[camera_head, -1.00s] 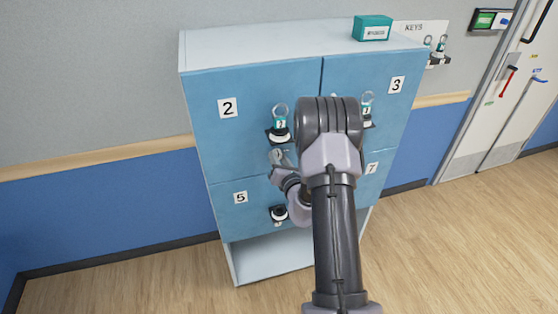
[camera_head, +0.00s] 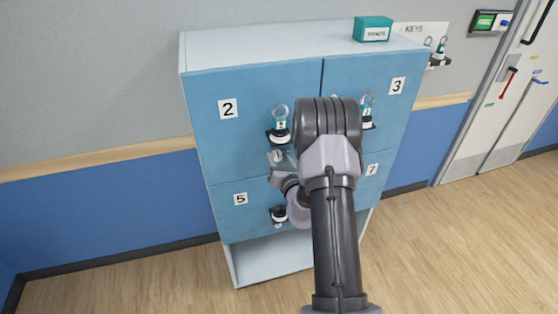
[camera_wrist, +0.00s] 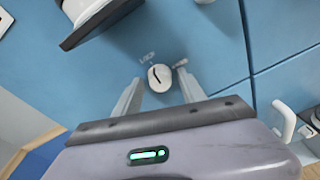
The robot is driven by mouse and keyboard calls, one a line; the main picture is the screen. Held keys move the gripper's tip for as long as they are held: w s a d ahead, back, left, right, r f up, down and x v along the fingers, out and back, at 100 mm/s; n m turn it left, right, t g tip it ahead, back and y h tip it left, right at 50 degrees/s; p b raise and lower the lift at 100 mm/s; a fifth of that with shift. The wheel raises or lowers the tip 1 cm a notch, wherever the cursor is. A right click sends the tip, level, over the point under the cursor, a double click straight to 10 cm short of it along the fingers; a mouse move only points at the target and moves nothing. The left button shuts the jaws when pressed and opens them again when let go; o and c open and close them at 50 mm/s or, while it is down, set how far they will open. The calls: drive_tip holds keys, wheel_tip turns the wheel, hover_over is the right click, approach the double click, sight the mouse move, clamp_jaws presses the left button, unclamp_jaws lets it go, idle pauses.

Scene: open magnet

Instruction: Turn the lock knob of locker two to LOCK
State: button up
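The locker two door (camera_head: 225,145) is blue with a white "2" label (camera_head: 228,109). Its lock knob (camera_wrist: 159,77) is small, round and white with a dark mark, below a dark ledge in the wrist view. Faint lettering that looks like "LOCK" (camera_wrist: 147,58) is beside it; I cannot tell exactly where the mark points. My gripper (camera_wrist: 158,82) is open, with one pale finger on each side of the knob and gaps between. In the head view my gripper (camera_head: 284,166) is low on door two, partly hidden by my arm.
A key tag with a ring (camera_head: 280,122) stands on a dark ledge (camera_head: 277,138) above the knob. Doors five (camera_head: 238,220) and seven (camera_head: 372,185) are below.

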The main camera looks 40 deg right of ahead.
drive_tip(key=shift+s, duration=0.1)
drive_tip(key=p+v, duration=0.4)
drive_tip(key=v, duration=1.3)
drive_tip(key=shift+p, duration=0.35)
drive_tip(key=shift+a, duration=0.1)
